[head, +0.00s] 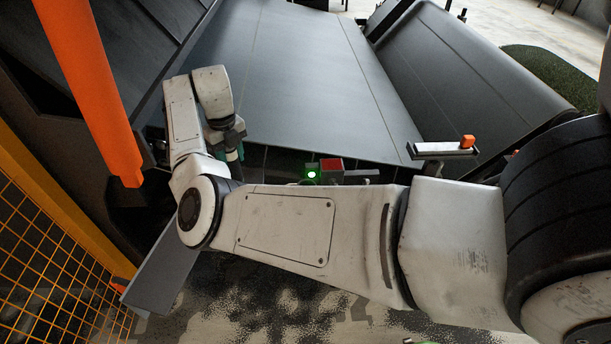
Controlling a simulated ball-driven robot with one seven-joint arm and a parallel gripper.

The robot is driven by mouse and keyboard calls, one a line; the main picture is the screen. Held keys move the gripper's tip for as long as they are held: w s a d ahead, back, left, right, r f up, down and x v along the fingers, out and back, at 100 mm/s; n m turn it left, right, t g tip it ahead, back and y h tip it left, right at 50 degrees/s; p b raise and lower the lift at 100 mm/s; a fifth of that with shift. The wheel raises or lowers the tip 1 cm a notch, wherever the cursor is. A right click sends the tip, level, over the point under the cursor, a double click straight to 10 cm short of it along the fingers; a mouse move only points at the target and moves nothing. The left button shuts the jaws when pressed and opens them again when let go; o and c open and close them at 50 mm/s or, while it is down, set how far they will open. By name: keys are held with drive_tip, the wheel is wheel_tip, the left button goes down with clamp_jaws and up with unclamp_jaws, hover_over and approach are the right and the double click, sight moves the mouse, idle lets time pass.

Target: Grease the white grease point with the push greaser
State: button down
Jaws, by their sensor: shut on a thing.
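My gripper (226,136) is at the end of my folded arm, left of centre, low over the near end of the grey belt. It is shut on a slim dark and teal tool, the push greaser (234,155), which points down. My own arm links hide much of the gripper and the tool's lower end. I cannot make out the white grease point; my arm may hide it.
A wide grey conveyor belt (290,70) fills the back, with a second grey panel (465,65) to its right. A red block (331,165) and a green light (311,174) sit behind my arm. An orange post (90,90) and mesh fence (45,255) stand left.

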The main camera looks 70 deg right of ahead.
drive_tip(key=shift+r, duration=0.1)
drive_tip(key=shift+r+p, duration=2.55)
drive_tip(key=shift+r, duration=0.85)
drive_tip(key=shift+r+p, duration=1.8)
drive_tip(key=shift+r, duration=0.7)
wheel_tip(320, 180, up, 5)
drive_tip(key=p, duration=0.3)
